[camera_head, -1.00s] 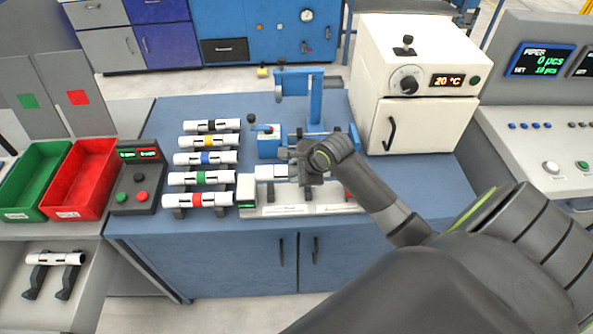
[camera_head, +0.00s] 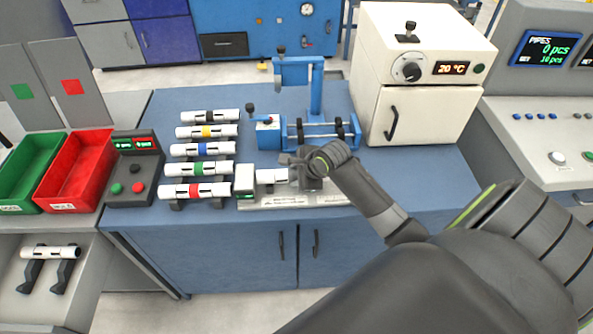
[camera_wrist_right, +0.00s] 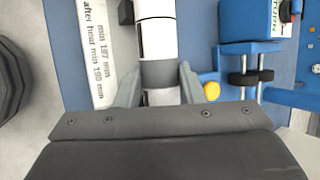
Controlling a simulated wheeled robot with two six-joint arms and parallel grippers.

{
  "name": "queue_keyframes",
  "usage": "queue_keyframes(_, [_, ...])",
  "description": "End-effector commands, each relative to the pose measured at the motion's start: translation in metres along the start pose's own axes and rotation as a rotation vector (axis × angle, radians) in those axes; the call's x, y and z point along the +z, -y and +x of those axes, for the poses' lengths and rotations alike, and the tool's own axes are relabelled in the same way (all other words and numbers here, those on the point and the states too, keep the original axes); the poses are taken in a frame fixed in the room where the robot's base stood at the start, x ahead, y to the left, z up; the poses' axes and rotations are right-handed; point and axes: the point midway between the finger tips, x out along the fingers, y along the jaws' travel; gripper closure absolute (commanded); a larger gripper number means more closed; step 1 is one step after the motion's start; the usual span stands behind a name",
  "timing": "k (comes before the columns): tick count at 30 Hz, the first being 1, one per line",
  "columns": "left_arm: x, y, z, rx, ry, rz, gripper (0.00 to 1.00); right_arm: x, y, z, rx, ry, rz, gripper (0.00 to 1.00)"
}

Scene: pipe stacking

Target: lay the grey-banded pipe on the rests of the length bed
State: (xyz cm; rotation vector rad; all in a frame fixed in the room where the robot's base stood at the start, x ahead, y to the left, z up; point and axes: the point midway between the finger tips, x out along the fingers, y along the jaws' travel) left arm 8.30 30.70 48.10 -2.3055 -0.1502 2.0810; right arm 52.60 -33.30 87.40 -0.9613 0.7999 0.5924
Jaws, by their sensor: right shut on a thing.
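The grey-banded pipe (camera_head: 272,176) is white and lies level in my right gripper (camera_head: 304,166). In the right wrist view the fingers (camera_wrist_right: 159,84) are closed on both sides of the pipe's grey band (camera_wrist_right: 159,73). The length bed (camera_head: 290,200) is a pale base with printed labels and a white block with a green display at its left end. The pipe is over the bed, with its left end near that block. The bed's label plate (camera_wrist_right: 97,55) also shows beside the pipe. My gripper hides the rests, so I cannot tell whether the pipe touches them. My left gripper is out of view.
Several colour-banded pipes (camera_head: 195,191) lie on a rack left of the bed. A blue clamp fixture (camera_head: 268,132) stands close behind it. A white oven (camera_head: 415,125) is at the back right. Red (camera_head: 75,175) and green (camera_head: 28,170) bins are at the left.

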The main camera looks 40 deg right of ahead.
Motion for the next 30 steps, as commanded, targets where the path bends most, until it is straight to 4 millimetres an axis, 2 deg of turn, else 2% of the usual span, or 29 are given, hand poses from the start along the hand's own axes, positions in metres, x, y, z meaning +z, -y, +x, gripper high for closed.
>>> queue_keyframes(30, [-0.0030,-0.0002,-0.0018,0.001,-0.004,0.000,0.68,-0.0026,-0.0041,0.0070,0.000,0.001,0.000,0.89])
